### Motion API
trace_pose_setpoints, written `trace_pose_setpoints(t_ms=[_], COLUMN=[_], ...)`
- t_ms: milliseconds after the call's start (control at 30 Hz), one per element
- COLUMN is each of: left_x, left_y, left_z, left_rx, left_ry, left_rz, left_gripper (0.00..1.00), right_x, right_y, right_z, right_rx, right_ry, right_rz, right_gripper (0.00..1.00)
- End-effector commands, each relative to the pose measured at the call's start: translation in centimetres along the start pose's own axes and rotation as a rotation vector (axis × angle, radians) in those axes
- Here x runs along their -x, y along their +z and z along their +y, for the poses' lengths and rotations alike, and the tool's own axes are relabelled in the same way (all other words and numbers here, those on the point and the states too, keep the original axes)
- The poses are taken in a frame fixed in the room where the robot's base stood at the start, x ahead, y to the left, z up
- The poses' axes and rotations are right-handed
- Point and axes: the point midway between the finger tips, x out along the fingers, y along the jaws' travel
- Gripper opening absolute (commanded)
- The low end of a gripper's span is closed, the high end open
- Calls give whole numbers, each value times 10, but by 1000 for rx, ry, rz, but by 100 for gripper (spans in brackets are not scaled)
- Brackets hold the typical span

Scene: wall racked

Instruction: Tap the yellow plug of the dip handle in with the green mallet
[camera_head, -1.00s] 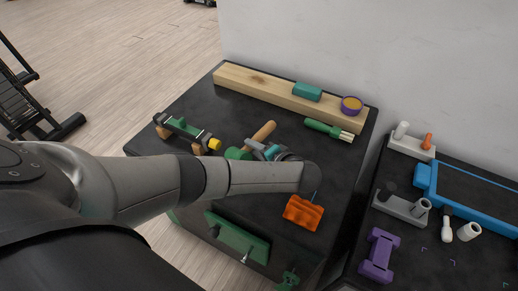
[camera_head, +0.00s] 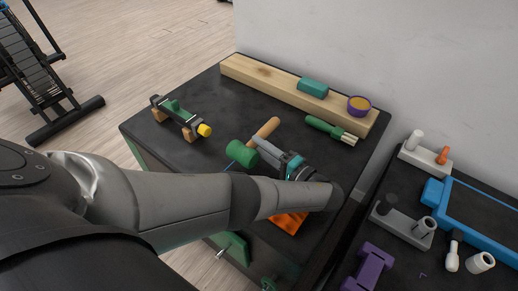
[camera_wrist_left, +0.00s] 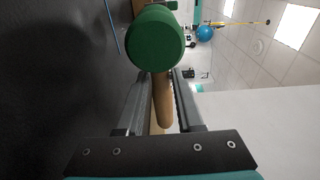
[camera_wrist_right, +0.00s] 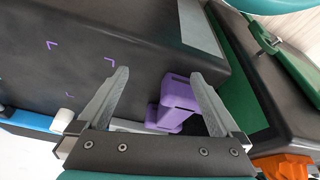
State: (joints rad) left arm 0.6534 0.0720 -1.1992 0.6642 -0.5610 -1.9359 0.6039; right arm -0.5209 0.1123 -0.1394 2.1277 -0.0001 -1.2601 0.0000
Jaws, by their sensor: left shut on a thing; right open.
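The green mallet has a green head (camera_head: 241,154) and a wooden handle (camera_head: 265,129); my left gripper (camera_head: 258,148) is shut on the handle near the head. In the left wrist view the green head (camera_wrist_left: 155,40) faces me, with the handle (camera_wrist_left: 162,103) between the fingers. Whether it is clear of the table I cannot tell. The dip handle (camera_head: 177,113), dark with a green part, rests on wooden blocks to the left. Its yellow plug (camera_head: 205,130) sticks out at the near right end, apart from the mallet. My right gripper (camera_wrist_right: 160,88) is open and empty.
A wooden beam (camera_head: 265,79) with a green block (camera_head: 313,87) and a purple cup (camera_head: 359,105) lies along the back. A green-handled brush (camera_head: 325,127) lies before it. My left arm partly hides an orange block (camera_head: 288,222). A purple piece (camera_wrist_right: 175,105) shows beyond my right fingers.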

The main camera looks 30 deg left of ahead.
Motion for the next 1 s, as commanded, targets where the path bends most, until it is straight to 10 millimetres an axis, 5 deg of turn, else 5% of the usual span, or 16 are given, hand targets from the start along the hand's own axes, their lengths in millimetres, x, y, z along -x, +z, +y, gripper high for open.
trace_pose_setpoints(t_ms=[500,1000], left_x=[3,-50], left_y=[-1,6], left_z=[-2,-3], left_rx=[-8,-8], left_ry=[-15,-17], left_rz=[10,8], left_gripper=[0,0], right_x=[1,-14], right_y=[0,13], right_z=[0,-1], right_rx=[-1,1], right_ry=[-1,-2], right_rz=[-1,-31], right_gripper=[100,100])
